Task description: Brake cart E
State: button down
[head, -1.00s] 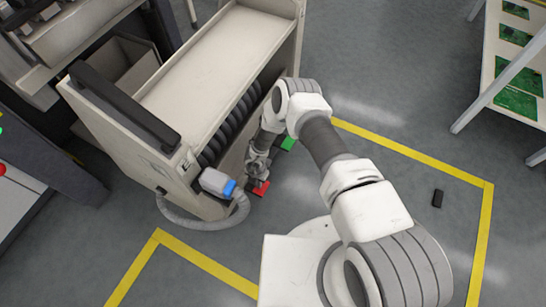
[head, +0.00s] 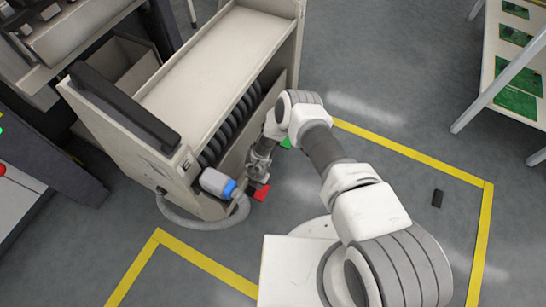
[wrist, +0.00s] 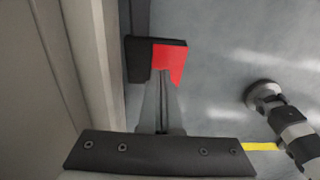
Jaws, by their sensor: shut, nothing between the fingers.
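Cart E (head: 222,55) is a beige feeder trolley with a black handle bar and an "E" mark on its near corner. A red pedal (head: 262,192) sits low at its right side near the floor. A green pedal (head: 286,143) shows farther back, partly hidden by my arm. My gripper (head: 256,180) is low beside the cart at the red pedal. In the wrist view my gripper (wrist: 162,74) is shut and empty, its tips at the edge of the red pedal (wrist: 172,58), which has a black part on its left. I cannot tell whether they touch.
A grey hose with a blue-banded connector (head: 217,184) hangs at the cart's near end. A machine (head: 60,40) stands at upper left, and a rack with green boards (head: 515,100) at upper right. A small black object (head: 437,198) lies on open floor inside yellow lines.

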notch_tip(320, 180, up, 10)
jog(key=p, duration=0.7)
jog(key=shift+p, duration=0.4)
